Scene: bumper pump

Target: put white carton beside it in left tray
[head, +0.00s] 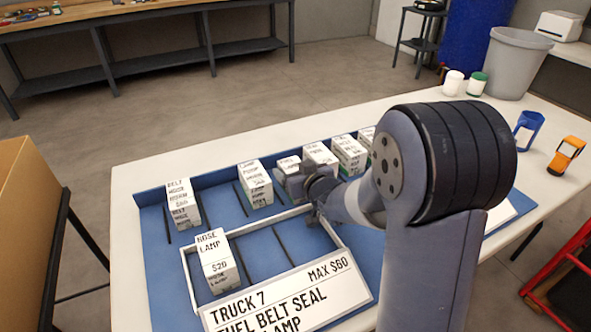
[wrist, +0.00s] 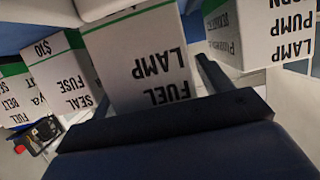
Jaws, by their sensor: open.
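The white-framed tray (head: 345,243) with the TRUCK 7 sign lies at the front of the blue display. One white carton (head: 216,262), lettered HOSE LAMP $20, stands inside it at the left. My gripper (head: 308,188) is open just behind the tray's far edge, by a white carton lettered FUEL (head: 287,164). In the wrist view that FUEL LAMP carton (wrist: 145,62), with a green band, is directly ahead, in front of the dark gripper bar. I cannot tell whether the fingers touch it.
More white cartons stand in a row behind the tray, including BELT HOSE (head: 183,205) and LAMP PUMP (head: 254,185). The wrist view shows neighbouring cartons SEAL FUSE (wrist: 62,75) and LAMP PUMP (wrist: 270,35) close on both sides. The tray's middle slot (head: 268,253) is empty.

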